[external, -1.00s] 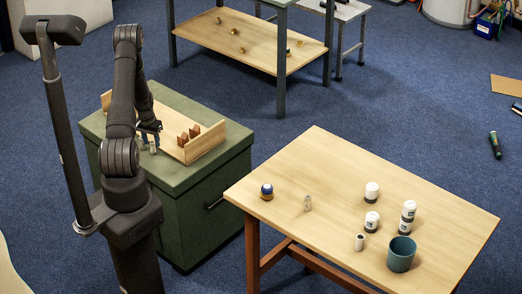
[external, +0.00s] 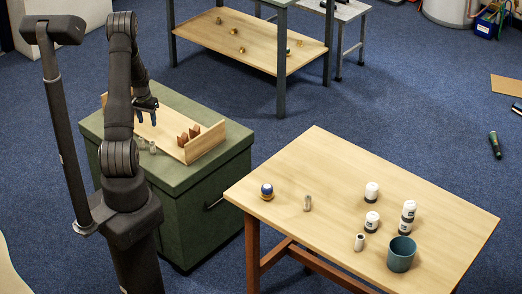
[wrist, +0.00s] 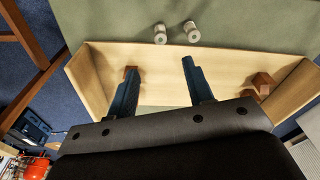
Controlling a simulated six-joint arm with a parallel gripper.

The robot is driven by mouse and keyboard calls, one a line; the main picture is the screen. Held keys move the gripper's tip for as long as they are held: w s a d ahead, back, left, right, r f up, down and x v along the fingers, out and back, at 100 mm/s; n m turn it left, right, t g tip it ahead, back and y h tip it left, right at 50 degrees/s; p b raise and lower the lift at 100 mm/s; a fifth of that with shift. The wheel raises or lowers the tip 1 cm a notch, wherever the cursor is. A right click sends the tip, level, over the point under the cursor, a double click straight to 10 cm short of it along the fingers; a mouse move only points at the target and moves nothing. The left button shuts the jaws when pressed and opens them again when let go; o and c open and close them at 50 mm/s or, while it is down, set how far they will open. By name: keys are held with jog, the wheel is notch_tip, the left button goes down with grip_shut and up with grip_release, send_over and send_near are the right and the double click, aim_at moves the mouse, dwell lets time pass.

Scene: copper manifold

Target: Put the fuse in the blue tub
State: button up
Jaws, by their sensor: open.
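The blue tub (external: 401,258) stands upright and open at the front right of the wooden table. Two small pale cylinders with metal-looking ends, which look like fuses, stand side by side on the green cabinet top; the wrist view shows a left one (wrist: 160,34) and a right one (wrist: 192,32). Similar small cylinders on the table are one near the middle left (external: 307,203) and one beside the tub (external: 360,242). I cannot tell which is the meant fuse. My gripper (external: 146,120) is open and empty above the wooden tray, apart from the cylinders.
The low-walled wooden tray (wrist: 220,55) on the green cabinet (external: 185,185) holds several brown blocks (external: 189,135). On the table (external: 320,160) are white jars with dark bases (external: 371,191) and a blue-topped round item (external: 267,191). A gap separates cabinet and table.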

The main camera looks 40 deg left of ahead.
jog(key=s+d+f+n+t+h, duration=0.3)
jog(key=s+d+f+n+h, duration=0.45)
jog(key=n, duration=0.55)
jog(key=n+t+y, duration=0.8)
jog(key=n+t, duration=0.1)
jog(key=n, duration=1.1)
send_near(152, 146)
jog(key=shift+y, duration=0.25)
jog(key=x, duration=0.6)
jog(key=shift+w+d+f, duration=0.1)
jog(key=shift+w+f, duration=0.15)
jog(key=shift+w, duration=0.05)
jog(key=shift+a+r+x, duration=0.1)
jog(key=shift+r+x, duration=0.05)
jog(key=shift+x, duration=0.8)
jog(key=shift+a+r+x, duration=0.1)
jog(key=shift+a+x, duration=0.05)
jog(key=shift+x, duration=0.85)
jog(key=shift+a+r+x, duration=0.1)
jog(key=shift+r+x, duration=0.05)
jog(key=shift+x, duration=0.8)
jog(key=shift+w, duration=0.15)
jog(key=shift+c, duration=0.5)
